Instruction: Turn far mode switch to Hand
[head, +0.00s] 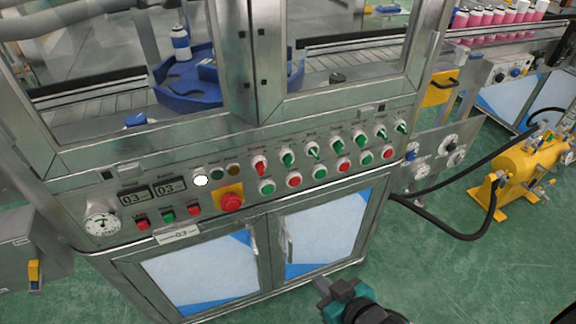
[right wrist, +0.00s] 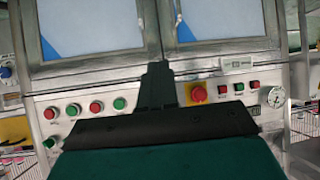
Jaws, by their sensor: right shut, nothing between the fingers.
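A row of several selector switches runs along the upper part of the sloping control panel (head: 130,180) in the head view. The leftmost switch (head: 260,165) has a red handle; the others have green handles. The far, rightmost switch (head: 401,127) sits at the panel's right end, its handle tilted; I cannot read its label. My right gripper (head: 324,288) is shut and empty, low in front of the cabinet doors and well apart from the switches. Its shut fingers also show in the right wrist view (right wrist: 157,72), where the gripper body hides part of the panel. My left gripper is not in view.
Red and green push buttons (head: 293,181) line the panel below the switches. A red emergency button (head: 231,202) on a yellow plate stands left of them. A yellow pump unit (head: 520,172) with black hoses stands on the floor at right. Green floor before the cabinet is clear.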

